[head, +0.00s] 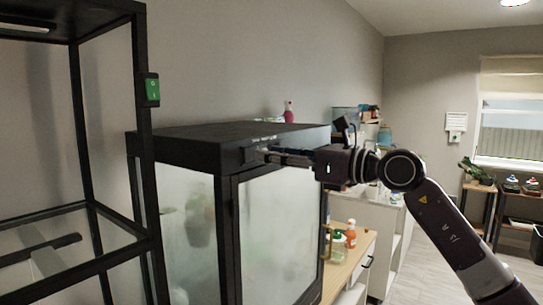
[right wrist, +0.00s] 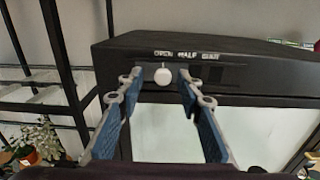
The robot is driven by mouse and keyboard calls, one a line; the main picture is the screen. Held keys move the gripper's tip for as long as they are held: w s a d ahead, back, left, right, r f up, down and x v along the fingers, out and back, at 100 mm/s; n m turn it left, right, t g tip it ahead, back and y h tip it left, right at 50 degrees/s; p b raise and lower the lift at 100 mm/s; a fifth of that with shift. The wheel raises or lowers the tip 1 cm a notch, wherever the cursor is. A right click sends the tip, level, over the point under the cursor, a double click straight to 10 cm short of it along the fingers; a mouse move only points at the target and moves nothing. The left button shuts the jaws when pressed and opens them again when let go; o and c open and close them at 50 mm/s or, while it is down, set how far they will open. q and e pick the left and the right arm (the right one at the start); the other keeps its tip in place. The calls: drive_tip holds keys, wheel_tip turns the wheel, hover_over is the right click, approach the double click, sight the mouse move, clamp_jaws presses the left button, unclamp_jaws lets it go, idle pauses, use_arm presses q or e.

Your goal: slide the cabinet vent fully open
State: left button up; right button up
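The cabinet (head: 225,135) is a black-framed case with fogged glass panes. In the right wrist view its vent is a dark slot (right wrist: 215,75) in the top front band, below the words OPEN, HALF and SHUT (right wrist: 187,55). A round white knob (right wrist: 162,76) sits at the slot's left part, below the word OPEN. My right gripper (right wrist: 159,75) is open, with one blue-padded finger on each side of the knob and gaps between. In the head view the right gripper (head: 262,154) reaches the band from the right; the knob is hidden there. My left gripper is not in view.
A black open rack (head: 145,190) with a green switch (head: 152,89) stands at the left, close to the cabinet. A wooden side table (head: 345,270) with bottles is behind the cabinet at right. A pink bottle (head: 289,112) shows beyond its top. Open floor lies at right.

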drive_tip(key=v, duration=1.1)
drive_tip(key=shift+d+f, duration=0.1)
drive_tip(key=shift+f, duration=0.05)
